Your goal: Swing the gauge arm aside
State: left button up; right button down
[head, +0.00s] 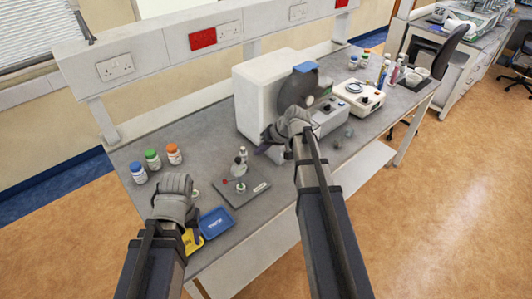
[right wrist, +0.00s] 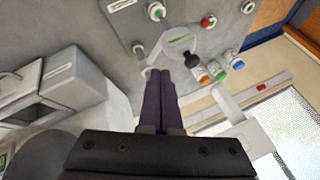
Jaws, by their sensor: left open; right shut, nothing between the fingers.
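The gauge (head: 238,169) stands on a grey base plate (head: 252,193) in the middle of the near bench, with a red knob at its left. In the right wrist view the gauge arm (right wrist: 155,52) appears just beyond my fingertips; I cannot tell whether they touch. My right gripper (head: 262,146) is shut and empty, above the bench behind and to the right of the gauge, in front of the white machine. It also shows in the right wrist view (right wrist: 161,76). My left gripper (head: 195,234) is open over the front edge, left of the base plate, partly hiding the yellow tray.
Bottles with blue, green and orange (head: 174,154) caps stand at the left. A large white machine (head: 258,92) is behind my right gripper. The bench behind the gauge is partly clear.

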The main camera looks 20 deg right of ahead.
aim_at(239, 161)
pick_arm(q)
jog(key=shift+f+b, duration=0.35)
jog(key=shift+f, duration=0.5)
pick_arm(e)
jog(key=shift+w+a+f, duration=0.15)
jog(key=shift+a+f, duration=0.15)
jog(key=shift+a, duration=0.4)
jog(key=shift+w+a+f, duration=0.2)
jog(key=shift+a+f, duration=0.05)
jog(key=shift+a, duration=0.5)
jog(key=shift+w+a+f, duration=0.15)
jog(key=shift+a+f, duration=0.15)
jog(key=shift+a, duration=0.4)
